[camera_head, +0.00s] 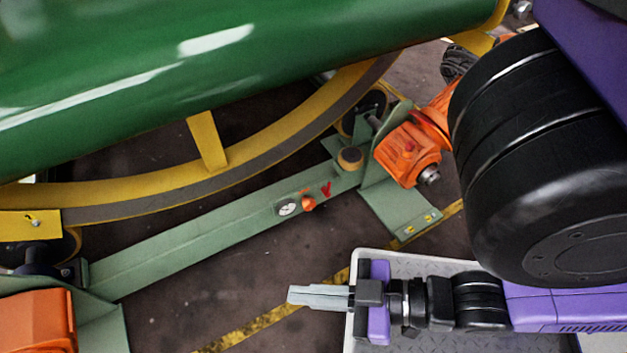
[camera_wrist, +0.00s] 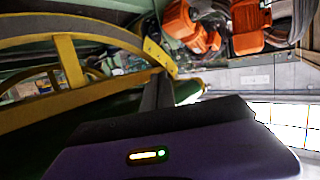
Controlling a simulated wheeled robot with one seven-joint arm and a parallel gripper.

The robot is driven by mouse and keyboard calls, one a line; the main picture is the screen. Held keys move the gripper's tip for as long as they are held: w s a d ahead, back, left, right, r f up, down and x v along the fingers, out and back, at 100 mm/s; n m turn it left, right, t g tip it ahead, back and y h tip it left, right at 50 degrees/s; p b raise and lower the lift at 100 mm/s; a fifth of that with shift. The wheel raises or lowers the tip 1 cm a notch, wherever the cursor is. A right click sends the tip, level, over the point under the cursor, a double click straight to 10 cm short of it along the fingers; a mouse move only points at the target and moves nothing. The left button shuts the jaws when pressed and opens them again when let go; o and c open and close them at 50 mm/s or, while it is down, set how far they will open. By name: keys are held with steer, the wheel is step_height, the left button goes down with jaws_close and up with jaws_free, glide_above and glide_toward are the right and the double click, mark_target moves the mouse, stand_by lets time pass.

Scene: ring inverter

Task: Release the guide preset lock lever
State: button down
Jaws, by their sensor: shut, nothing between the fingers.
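On the green beam (camera_head: 190,235) between the two roller units, a small red lever (camera_head: 326,190) stands up beside an orange knob (camera_head: 308,204) and a round white dial (camera_head: 287,208). Which of the red and orange parts is the guide preset lock lever is too small to tell. My gripper (camera_head: 292,296) is shut and empty. It points left, lower in the picture than the beam and apart from the lever and knob. I cannot make out the lever in the wrist view.
A large green drum (camera_head: 150,80) with a yellow ring (camera_head: 210,185) fills the upper left. An orange motor (camera_head: 408,150) stands at the beam's right end. A metal-plated platform (camera_head: 410,262) is behind my gripper. Dark floor (camera_head: 190,295) with a yellow line is open below the beam.

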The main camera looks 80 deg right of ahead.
steer(key=w+d+f+g+h, duration=0.1)
steer(key=w+d+f+h, duration=0.25)
steer(key=f, duration=0.35)
steer(key=w+d+f+m+g+h, duration=0.1)
steer(key=w+d+f+h, duration=0.1)
steer(key=f+h, duration=0.35)
steer(key=w+d+f+g+h, duration=0.2)
steer(key=w+f+h, duration=0.1)
steer(key=f, duration=0.5)
steer(key=s+d+f+g+h, duration=0.1)
steer(key=d+f+g+h, duration=0.1)
steer(key=d, duration=0.4)
steer(key=s+d+f+n+g+h, duration=0.1)
steer(key=s+d+f+g+h, duration=0.1)
steer(key=d+f+g, duration=0.2)
steer(key=s+d+f+n+g+h, duration=0.1)
steer(key=s+d+f+g+h, duration=0.1)
steer(key=d, duration=0.7)
steer(key=shift+s+d+f+g+b, duration=0.15)
steer(key=shift+d+f+g+b, duration=0.2)
steer(key=shift+f+g, duration=0.4)
steer(key=shift+d+f, duration=0.1)
steer(key=shift+f, duration=0.05)
